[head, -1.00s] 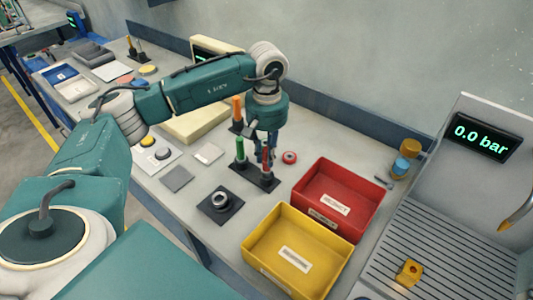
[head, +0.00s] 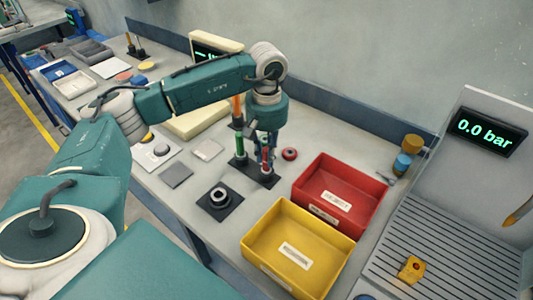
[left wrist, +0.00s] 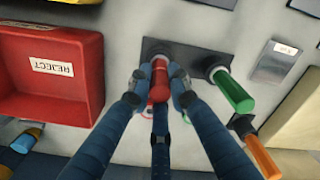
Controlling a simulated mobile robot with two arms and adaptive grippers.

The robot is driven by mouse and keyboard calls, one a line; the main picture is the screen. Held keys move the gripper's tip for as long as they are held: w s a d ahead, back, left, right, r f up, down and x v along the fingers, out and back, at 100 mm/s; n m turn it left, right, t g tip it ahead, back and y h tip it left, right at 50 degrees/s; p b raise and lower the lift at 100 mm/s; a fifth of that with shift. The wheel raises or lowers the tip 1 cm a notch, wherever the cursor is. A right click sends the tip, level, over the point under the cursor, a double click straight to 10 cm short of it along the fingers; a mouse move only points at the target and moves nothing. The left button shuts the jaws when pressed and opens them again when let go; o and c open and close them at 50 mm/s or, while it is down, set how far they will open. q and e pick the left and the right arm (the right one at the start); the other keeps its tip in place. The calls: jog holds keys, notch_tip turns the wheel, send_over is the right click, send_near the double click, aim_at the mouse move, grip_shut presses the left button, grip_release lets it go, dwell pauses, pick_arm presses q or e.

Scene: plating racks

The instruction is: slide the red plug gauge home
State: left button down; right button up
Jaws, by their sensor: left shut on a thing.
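The red plug gauge (left wrist: 160,82) stands in a black base plate (left wrist: 188,60), at the end of the plate nearer the red bin in the left wrist view. My left gripper (left wrist: 164,76) is shut on it, one finger on each side. In the head view the gripper (head: 262,155) points down over the plate, and its fingers partly hide the red gauge. The green plug gauge (left wrist: 234,94) stands in the same plate, beside the red one and apart from it. The red gauge's lower end is hidden, so I cannot tell how deep it sits. My right gripper is not in view.
An orange gauge (head: 237,108) stands behind the green one. A red reject bin (head: 345,190) and a yellow bin (head: 300,248) lie to the right. A metal ring on a black pad (head: 205,207) lies in front.

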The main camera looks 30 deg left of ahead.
pick_arm(q)
jog(key=shift+f, duration=0.1)
jog(key=c, duration=1.5)
grip_release()
jog(key=shift+c, duration=0.2)
notch_tip(320, 180, up, 12)
